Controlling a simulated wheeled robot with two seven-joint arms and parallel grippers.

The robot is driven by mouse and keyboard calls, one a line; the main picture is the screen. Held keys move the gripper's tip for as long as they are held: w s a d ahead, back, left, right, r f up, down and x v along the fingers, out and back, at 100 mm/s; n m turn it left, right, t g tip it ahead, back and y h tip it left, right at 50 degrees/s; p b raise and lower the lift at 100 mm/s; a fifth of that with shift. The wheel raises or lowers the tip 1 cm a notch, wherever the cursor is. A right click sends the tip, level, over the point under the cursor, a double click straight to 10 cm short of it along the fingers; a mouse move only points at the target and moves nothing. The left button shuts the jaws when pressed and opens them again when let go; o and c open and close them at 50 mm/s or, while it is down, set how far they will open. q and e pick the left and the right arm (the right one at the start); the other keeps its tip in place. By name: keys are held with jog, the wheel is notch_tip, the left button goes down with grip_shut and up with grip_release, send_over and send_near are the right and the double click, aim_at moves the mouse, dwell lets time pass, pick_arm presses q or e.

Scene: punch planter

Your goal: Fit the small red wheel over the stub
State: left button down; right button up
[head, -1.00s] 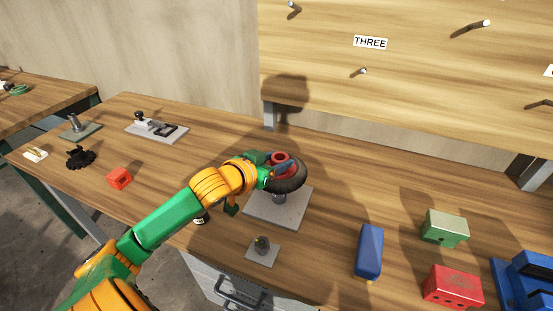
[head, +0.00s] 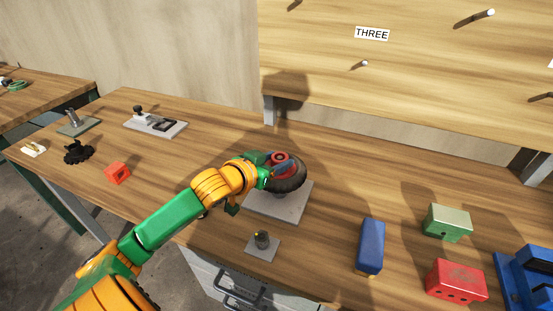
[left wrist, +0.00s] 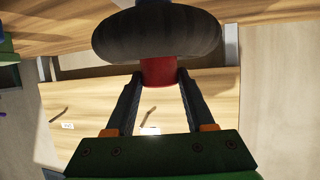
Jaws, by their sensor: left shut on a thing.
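The small wheel (head: 291,180) has a dark tyre and a red hub, and it lies about level over a grey square plate (head: 290,205). My left gripper (head: 279,168) is shut on the red hub. In the left wrist view the two fingers (left wrist: 158,80) pinch the red hub (left wrist: 158,71) beneath the dark tyre (left wrist: 157,35). The stub is mostly hidden under the wheel; a grey piece shows just below the tyre. I cannot tell how far the wheel sits over it. My right gripper is not in view.
A small plate with a short post (head: 262,240) stands in front. A blue block (head: 370,246), a green block (head: 447,223) and a red block (head: 456,282) lie to the right.

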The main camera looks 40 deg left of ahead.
pick_arm(q)
jog(key=shift+f+b, duration=0.55)
jog(key=shift+f, duration=0.35)
jog(key=shift+c, duration=1.5)
grip_release()
jog(key=shift+o, duration=0.6)
jog(key=shift+s+d, duration=0.1)
jog(key=shift+f, duration=0.1)
jog(key=v, duration=0.7)
jog(key=shift+s, duration=0.1)
